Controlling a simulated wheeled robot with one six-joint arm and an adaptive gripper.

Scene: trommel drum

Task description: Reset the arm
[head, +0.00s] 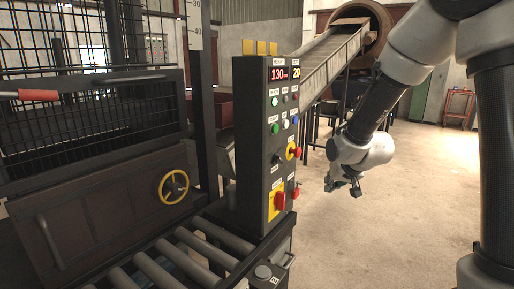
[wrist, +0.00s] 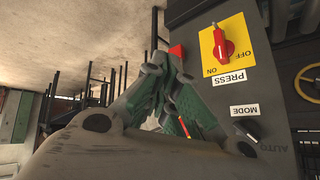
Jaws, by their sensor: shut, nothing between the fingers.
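My gripper (head: 343,186) hangs at the end of my arm on the right side of the head view, in open air to the right of the dark control panel (head: 251,150). It is apart from the panel there. In the wrist view, my gripper (wrist: 168,62) has its fingers brought together, with nothing seen between them. Behind it in that view, the panel shows a red switch (wrist: 222,46) on a yellow plate marked ON and OFF, with labels reading PRESS and MODE.
A roller conveyor (head: 150,262) and a caged machine with a yellow handwheel (head: 173,186) stand on the left. An inclined chute (head: 330,55) leads to a drum (head: 376,40) at the back. The concrete floor (head: 390,240) right of the panel is clear.

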